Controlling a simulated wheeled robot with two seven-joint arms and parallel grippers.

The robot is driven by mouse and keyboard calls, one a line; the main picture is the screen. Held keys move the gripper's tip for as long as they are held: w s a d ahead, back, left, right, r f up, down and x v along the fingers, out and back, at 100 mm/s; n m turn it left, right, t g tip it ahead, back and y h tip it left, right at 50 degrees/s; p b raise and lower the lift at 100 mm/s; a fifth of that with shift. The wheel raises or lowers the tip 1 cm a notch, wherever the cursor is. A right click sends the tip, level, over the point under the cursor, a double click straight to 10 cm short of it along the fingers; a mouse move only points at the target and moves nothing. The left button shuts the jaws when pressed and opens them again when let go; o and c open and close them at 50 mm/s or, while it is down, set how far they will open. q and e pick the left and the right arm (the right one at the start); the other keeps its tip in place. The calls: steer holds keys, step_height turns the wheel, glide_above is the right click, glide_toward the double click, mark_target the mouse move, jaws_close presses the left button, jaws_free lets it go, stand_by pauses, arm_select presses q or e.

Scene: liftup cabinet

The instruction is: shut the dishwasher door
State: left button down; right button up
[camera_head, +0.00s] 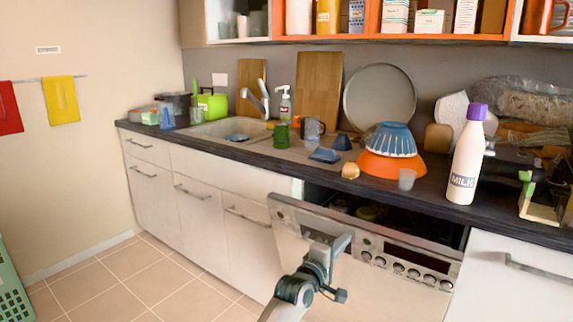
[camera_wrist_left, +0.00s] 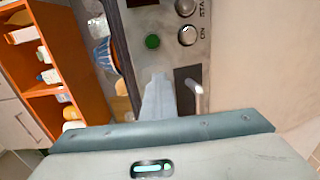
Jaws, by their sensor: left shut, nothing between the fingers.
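The dishwasher door (camera_head: 375,285) is pale, with a silver control panel with knobs along its top. It stands partly open, tilted out from the counter, and a dark gap with some dishes shows behind its top edge. My left gripper (camera_head: 340,243) is shut and empty, in front of the control panel's left part. In the left wrist view the panel (camera_wrist_left: 188,60) with its buttons fills the middle, and my gripper's fingers (camera_wrist_left: 160,98) reach up to it. I cannot tell whether they touch it. My right gripper is not in view.
A dark countertop (camera_head: 430,203) runs above the dishwasher, with a milk bottle (camera_head: 468,160), stacked bowls (camera_head: 390,165) and a sink (camera_head: 225,130). White drawers (camera_head: 200,195) stand to the left, a white cabinet (camera_head: 510,280) to the right. The tiled floor (camera_head: 150,275) is clear at left.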

mark_target(348, 231)
arm_select(q)
steer(key=shift+w+d+r+b, duration=0.35)
steer(key=shift+w+d, duration=0.1)
steer(key=shift+w, duration=0.2)
steer(key=shift+w+d+r+b, duration=0.35)
steer(key=shift+w+d, duration=0.15)
steer(key=shift+w, duration=0.15)
steer(key=shift+w+d+r+b, duration=0.25)
steer(key=shift+w+d+r, duration=0.15)
steer(key=shift+w, duration=0.25)
